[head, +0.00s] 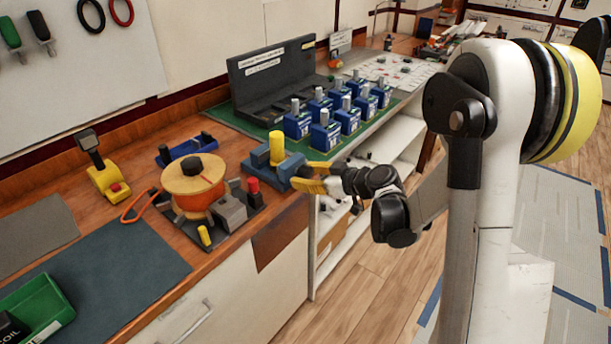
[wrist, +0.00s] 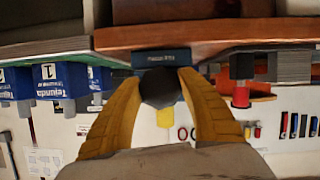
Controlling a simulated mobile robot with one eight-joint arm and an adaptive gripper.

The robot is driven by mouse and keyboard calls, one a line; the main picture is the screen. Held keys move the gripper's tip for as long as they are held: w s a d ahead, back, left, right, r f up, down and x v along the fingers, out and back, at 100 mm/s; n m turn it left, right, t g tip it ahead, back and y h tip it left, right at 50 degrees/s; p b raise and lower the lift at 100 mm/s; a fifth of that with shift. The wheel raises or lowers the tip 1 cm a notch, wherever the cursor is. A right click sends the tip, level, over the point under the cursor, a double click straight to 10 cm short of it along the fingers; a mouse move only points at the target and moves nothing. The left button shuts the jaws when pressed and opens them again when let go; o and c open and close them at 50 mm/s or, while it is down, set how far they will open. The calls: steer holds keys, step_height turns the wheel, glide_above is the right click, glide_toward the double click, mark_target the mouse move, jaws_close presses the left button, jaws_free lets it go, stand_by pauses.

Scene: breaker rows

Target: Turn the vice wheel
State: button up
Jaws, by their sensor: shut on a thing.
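A blue vice (head: 262,167) sits at the front edge of the wooden bench in the head view, with an upright yellow cylinder (head: 277,149) at its jaws. My gripper (head: 307,178) reaches to the vice's front side from the right, with its yellow fingers level with it. In the wrist view, the dark round vice wheel (wrist: 160,88) is between the two yellow fingertips of my gripper (wrist: 161,80), which are closed on its sides. The blue vice body (wrist: 152,56) shows just behind the wheel. In the head view the fingers hide most of the wheel.
A wood-topped orange reel (head: 193,182) and a grey block (head: 230,212) stand left of the vice. Several blue breakers (head: 325,133) stand in rows on a green mat behind it. White shelves (head: 385,150) lie below the bench edge; floor to the right is open.

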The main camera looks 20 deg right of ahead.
steer(key=m+g+y, duration=0.1)
steer(key=m, duration=0.1)
steer(key=shift+f+m+y+b, duration=0.1)
steer(key=shift+m+y+b, duration=0.25)
steer(key=shift+m+y, duration=0.05)
steer(key=m+y+b, duration=0.1)
steer(key=m, duration=0.1)
steer(key=shift+m+g, duration=0.3)
steer(key=shift+g, duration=0.1)
steer(key=shift+a+m+g+y+b, duration=0.1)
steer(key=shift+m+g+y+b, duration=0.25)
steer(key=shift+m+y, duration=1.45)
steer(key=shift+m, duration=0.9)
steer(key=o, duration=1.2)
steer(key=shift+a, duration=0.1)
